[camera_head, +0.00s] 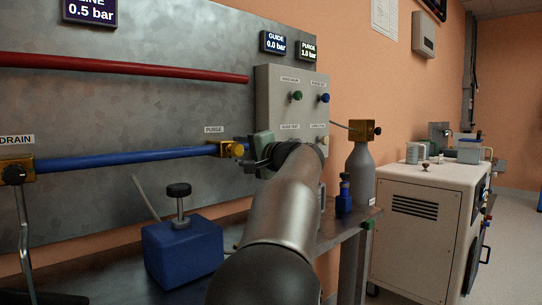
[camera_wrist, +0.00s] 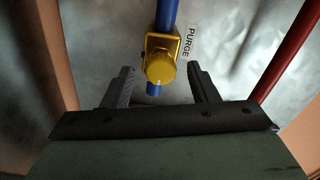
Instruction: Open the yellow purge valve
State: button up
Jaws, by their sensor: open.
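The yellow purge valve (camera_head: 232,149) sits on the blue pipe under the PURGE label, just left of my gripper in the head view. In the wrist view its round yellow knob (camera_wrist: 160,68) faces me, with a pale mark at its lower edge. My gripper (camera_wrist: 162,85) is open, with one finger on each side of the knob and visible gaps to both. The fingers appear apart from the knob; how far they are from it in depth I cannot tell.
A red pipe (camera_head: 130,67) runs above the blue pipe (camera_head: 130,158). A grey button panel (camera_head: 290,85) stands right of the valve. A blue box (camera_head: 184,252) with a black knob is on the bench below. A grey bottle (camera_head: 361,175) stands to the right.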

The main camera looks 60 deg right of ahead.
jog(key=p+v, duration=0.2)
jog(key=v, duration=1.2)
jog(key=shift+s, duration=0.3)
